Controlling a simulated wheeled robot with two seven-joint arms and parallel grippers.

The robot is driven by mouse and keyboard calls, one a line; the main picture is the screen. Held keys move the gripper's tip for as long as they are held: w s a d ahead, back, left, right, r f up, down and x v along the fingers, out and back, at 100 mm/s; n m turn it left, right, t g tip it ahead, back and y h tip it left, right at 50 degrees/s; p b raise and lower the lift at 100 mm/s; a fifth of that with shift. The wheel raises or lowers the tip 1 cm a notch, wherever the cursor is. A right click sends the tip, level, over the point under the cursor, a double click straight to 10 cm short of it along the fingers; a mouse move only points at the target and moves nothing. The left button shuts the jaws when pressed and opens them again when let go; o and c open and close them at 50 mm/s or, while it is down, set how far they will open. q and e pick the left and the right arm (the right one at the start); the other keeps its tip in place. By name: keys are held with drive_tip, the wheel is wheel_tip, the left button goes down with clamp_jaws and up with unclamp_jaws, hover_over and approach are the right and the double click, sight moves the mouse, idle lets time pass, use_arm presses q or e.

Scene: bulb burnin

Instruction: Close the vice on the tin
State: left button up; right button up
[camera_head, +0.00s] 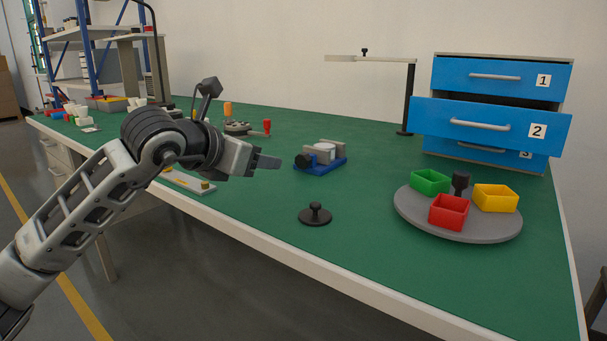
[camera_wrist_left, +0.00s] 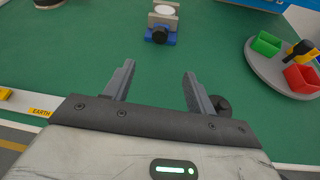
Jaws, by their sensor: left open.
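A small vice with a blue base (camera_head: 321,166) and grey jaws stands on the green bench. A white-topped tin (camera_head: 325,150) sits between its jaws; whether the jaws touch it I cannot tell. A dark round knob (camera_head: 303,161) is on the vice's left end. In the left wrist view the vice (camera_wrist_left: 161,38) is at the top, knob toward me, with the tin's white top (camera_wrist_left: 164,11) behind. My left gripper (camera_head: 268,161) is open and empty, above the bench to the left of the vice and apart from it. My right gripper is not in view.
A black knobbed disc (camera_head: 315,217) lies near the front edge. A grey turntable (camera_head: 455,227) with green, red and yellow bins stands at right. Blue drawers (camera_head: 490,120) stand behind it, drawer 2 pulled out. The bench between gripper and vice looks clear.

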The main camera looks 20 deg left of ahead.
sight(301, 163)
use_arm(q)
drive_tip(key=shift+w, duration=0.4)
drive_tip(key=b+x, duration=0.1)
drive_tip(key=x, duration=1.3)
drive_tip(key=shift+w+d+f, duration=0.15)
drive_tip(key=shift+w+f, duration=0.05)
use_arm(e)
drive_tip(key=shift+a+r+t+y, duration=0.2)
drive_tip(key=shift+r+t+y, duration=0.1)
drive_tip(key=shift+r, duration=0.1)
